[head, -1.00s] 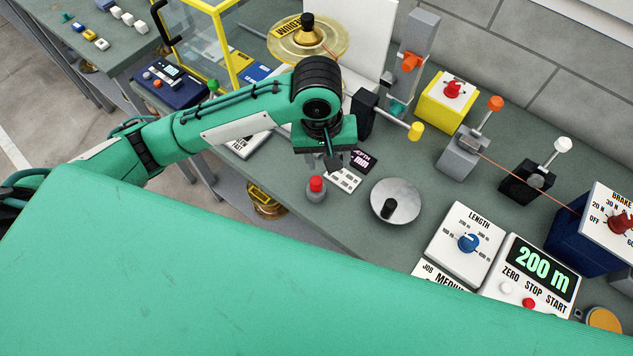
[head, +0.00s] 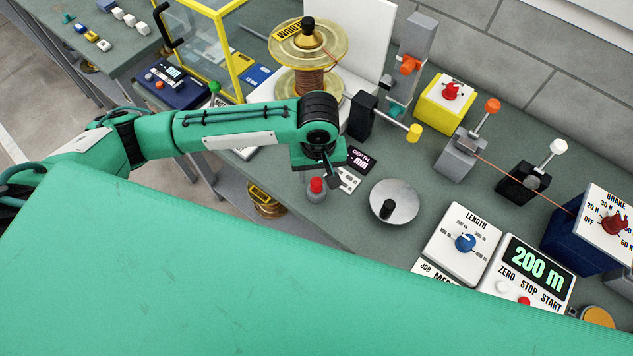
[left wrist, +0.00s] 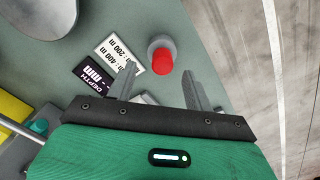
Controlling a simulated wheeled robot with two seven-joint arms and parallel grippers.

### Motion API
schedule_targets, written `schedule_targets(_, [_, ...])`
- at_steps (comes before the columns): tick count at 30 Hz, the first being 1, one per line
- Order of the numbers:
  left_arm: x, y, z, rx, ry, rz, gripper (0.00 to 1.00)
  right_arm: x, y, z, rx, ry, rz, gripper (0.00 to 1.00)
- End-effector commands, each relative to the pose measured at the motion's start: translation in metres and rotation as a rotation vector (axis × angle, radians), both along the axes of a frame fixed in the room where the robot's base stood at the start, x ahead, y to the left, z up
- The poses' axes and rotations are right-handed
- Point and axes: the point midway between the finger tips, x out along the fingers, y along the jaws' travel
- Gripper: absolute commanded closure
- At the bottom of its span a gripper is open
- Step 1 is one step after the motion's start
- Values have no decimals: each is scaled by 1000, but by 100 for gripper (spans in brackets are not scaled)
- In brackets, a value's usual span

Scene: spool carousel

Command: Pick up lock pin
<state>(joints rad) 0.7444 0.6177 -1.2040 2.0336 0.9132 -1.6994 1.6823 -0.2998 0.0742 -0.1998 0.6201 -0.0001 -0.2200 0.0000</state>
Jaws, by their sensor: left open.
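A red-capped pin in a grey round base (head: 317,189), which looks like the lock pin, stands upright near the front edge of the grey-green bench. It also shows in the left wrist view (left wrist: 161,58), just beyond my fingertips and roughly between them. My left gripper (head: 331,174) is just above and behind it in the head view. Its two fingers are spread apart in the left wrist view (left wrist: 160,82), with nothing held between them. The red cap seems clear of both fingers. My right gripper is not in view.
A metal disc with a black knob (head: 396,201) stands right of the pin. A wound spool (head: 308,75) stands behind the arm. The bench's front edge is close to the pin.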

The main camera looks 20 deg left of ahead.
Motion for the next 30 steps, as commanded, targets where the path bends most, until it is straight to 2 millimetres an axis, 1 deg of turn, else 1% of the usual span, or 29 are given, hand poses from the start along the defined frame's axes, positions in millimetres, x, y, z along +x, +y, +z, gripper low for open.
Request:
schedule_targets(1, [-1,2,-4,4,4,2,48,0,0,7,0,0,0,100])
schedule_targets(4, [-1,4,-18,5,3,2,48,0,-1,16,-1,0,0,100])
schedule_targets(6, [-1,4,-30,4,4,1,48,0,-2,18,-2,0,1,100])
schedule_targets(9, [-1,3,-41,2,2,0,48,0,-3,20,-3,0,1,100])
schedule_targets(12, [-1,4,-46,2,1,-1,48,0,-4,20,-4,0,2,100])
schedule_targets(17, [-1,3,-46,1,0,-1,48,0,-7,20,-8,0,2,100])
schedule_targets(18, [-1,3,-46,1,0,-1,52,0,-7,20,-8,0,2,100])
schedule_targets(20, [-1,3,-46,1,0,-1,63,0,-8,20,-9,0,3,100])
schedule_targets(21, [-1,3,-46,1,0,-1,71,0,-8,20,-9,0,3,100])
schedule_targets(25, [-1,3,-46,1,0,-1,96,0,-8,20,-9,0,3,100])
schedule_targets(30, [-1,3,-45,1,0,-1,96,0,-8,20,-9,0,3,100])
